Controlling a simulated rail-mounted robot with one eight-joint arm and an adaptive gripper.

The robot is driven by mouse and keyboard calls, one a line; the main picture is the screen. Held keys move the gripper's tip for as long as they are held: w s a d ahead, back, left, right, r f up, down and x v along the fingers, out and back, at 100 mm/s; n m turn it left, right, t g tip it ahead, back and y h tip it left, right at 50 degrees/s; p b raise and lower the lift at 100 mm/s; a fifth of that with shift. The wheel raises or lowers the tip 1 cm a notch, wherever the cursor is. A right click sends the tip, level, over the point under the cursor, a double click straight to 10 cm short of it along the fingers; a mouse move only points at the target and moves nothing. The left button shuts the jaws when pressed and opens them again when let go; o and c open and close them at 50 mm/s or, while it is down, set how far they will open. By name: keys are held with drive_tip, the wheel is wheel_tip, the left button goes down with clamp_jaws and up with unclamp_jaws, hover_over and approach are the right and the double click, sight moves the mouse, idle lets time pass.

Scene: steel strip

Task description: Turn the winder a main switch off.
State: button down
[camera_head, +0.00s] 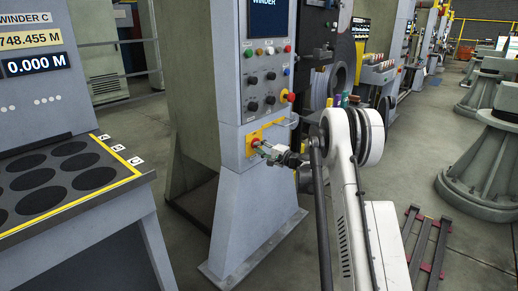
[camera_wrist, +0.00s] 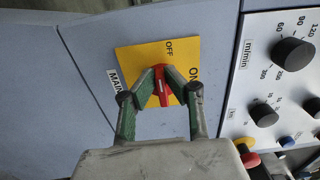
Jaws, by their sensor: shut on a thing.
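The main switch has a red handle (camera_wrist: 161,84) on a yellow plate (camera_wrist: 132,57) low on the front of the grey winder cabinet (camera_head: 228,112). In the head view my gripper (camera_head: 262,147) reaches the yellow plate (camera_head: 280,124) from the right. The handle lies roughly along the wrist picture's vertical, slightly tilted. I cannot tell surely which label it points to.
Black knobs (camera_wrist: 293,54) and a red button on yellow (camera_wrist: 250,158) sit beside the plate. A screen (camera_head: 268,18) is above. A console with round black pads (camera_head: 73,148) stands at left. A dark slatted rack (camera_head: 428,240) lies on the floor at right.

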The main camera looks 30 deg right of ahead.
drive_tip(key=c, duration=1.8)
unclamp_jaws()
drive_tip(key=shift+s, duration=0.1)
drive_tip(key=v, duration=1.2)
